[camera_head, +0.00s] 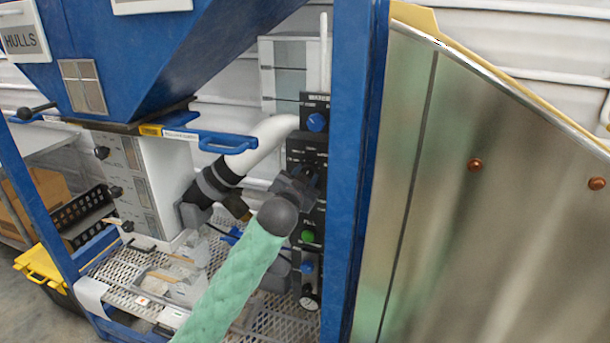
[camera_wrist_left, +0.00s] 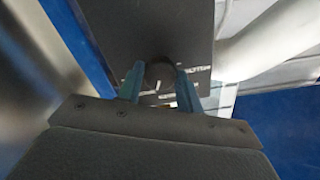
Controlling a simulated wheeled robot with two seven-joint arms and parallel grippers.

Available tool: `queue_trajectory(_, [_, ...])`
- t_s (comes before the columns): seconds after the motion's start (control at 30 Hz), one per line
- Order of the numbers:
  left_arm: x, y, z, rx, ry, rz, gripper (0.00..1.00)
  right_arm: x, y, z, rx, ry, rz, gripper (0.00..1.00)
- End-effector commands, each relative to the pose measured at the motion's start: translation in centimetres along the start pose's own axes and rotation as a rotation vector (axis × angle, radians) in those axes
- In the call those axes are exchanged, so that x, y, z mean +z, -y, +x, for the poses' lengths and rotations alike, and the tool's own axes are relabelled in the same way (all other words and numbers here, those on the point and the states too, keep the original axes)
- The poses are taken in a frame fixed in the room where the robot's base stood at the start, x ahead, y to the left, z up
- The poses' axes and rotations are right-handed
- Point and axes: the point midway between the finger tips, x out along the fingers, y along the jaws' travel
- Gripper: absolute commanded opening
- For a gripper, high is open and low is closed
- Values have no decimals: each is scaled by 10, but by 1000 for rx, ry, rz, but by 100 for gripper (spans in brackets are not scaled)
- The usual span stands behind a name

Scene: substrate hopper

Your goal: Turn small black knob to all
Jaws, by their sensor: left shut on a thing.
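The black control panel (camera_head: 295,146) is a tall narrow strip beside the blue post. My left arm, in a green sleeve, reaches up to it, and my left gripper (camera_head: 304,180) is at its middle. In the left wrist view, the two bluish fingers of my left gripper (camera_wrist_left: 159,84) stand on either side of a small round dark knob (camera_wrist_left: 160,72) on the panel face (camera_wrist_left: 182,28) and are shut on it. White dial markings show around the knob; its pointer and the setting words are too blurred to read. My right gripper is not in view.
A blue knob (camera_head: 317,122) sits above on the panel; a green knob (camera_head: 308,237) and another blue one (camera_head: 306,267) sit below. The blue post (camera_head: 355,160) stands close on the right.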

Motion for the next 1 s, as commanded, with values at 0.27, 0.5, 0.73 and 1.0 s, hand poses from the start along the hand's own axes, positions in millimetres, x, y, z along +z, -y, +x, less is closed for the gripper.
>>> queue_trajectory(0.27, [-2, 1, 0, -1, -2, 267, 13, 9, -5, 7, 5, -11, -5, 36])
queue_trajectory(0.5, [-3, 1, 0, 0, -2, 494, 13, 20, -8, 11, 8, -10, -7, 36])
queue_trajectory(0.73, [-2, 1, 0, -1, -2, 698, 13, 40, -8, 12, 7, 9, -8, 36])
queue_trajectory(1.0, [-2, 0, 0, 0, -2, 879, 13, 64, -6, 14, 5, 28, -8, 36])
